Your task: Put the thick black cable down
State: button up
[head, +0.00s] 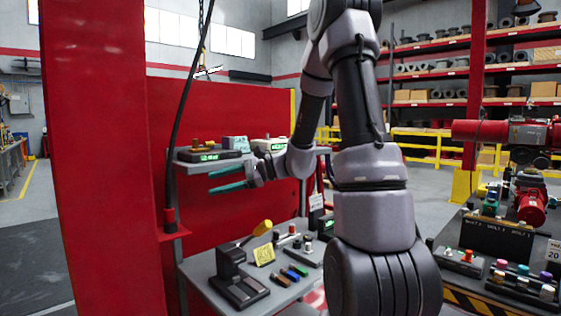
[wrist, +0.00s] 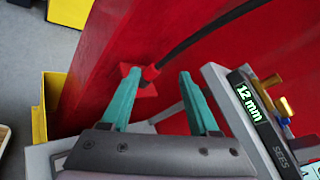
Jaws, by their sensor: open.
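The thick black cable (head: 175,125) hangs down from above in the head view. The fingers appear apart from the cable.
A grey shelf (head: 190,167) beside my gripper carries a device with a lit display, reading 12 mm in the wrist view (wrist: 250,103). Below is a grey bench (head: 210,290) with a black stand and small parts. A red post (head: 100,150) stands left; valve equipment (head: 510,200) is right.

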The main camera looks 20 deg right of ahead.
jog(key=s+a+r+n+g+h, duration=0.1)
jog(key=s+r+n+g+h, duration=0.25)
jog(key=s, duration=0.45)
jog(key=s+d+r+n+t+h, duration=0.2)
jog(key=s+d+n+h, duration=0.1)
jog(key=s, duration=0.4)
jog(key=s+d+r+n+t+h, duration=0.3)
jog(key=s+d+n+h, duration=0.1)
jog(key=s+d, duration=0.3)
jog(key=shift+r+h, duration=0.2)
jog(key=shift+h, duration=0.65)
jog(key=shift+t, duration=0.25)
